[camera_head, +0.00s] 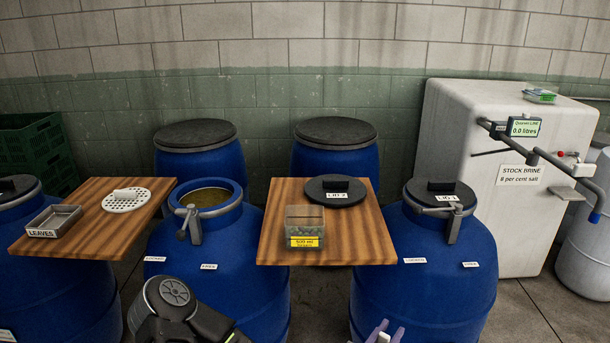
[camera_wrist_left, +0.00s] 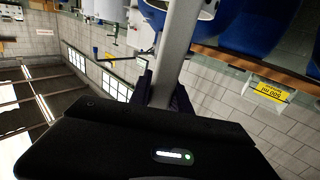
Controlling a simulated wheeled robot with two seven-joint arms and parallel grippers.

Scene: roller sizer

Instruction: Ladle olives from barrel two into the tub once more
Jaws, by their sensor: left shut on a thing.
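An open blue barrel (camera_head: 160,246), its lid off, stands left of centre with dark liquid inside its rim. I cannot read its small label. The clear tub (camera_head: 305,218) with a yellow 500 ml label stands on the right wooden board; greenish contents show through its wall. Its label also shows upside down in the left wrist view (camera_wrist_left: 268,92). My left gripper (camera_head: 384,335) shows only its fingertips at the bottom edge, right of the tub. It is shut on a grey handle (camera_wrist_left: 178,50), apparently the ladle's; its bowl is not clearly seen. My right gripper is not in view.
A black lid marked LID 2 (camera_head: 336,195) lies behind the tub on the wooden board (camera_head: 275,247). A lidded barrel (camera_head: 425,290) stands to the right. The left board (camera_head: 90,228) carries a LEAVES tray (camera_head: 55,221) and a white perforated disc (camera_head: 126,201).

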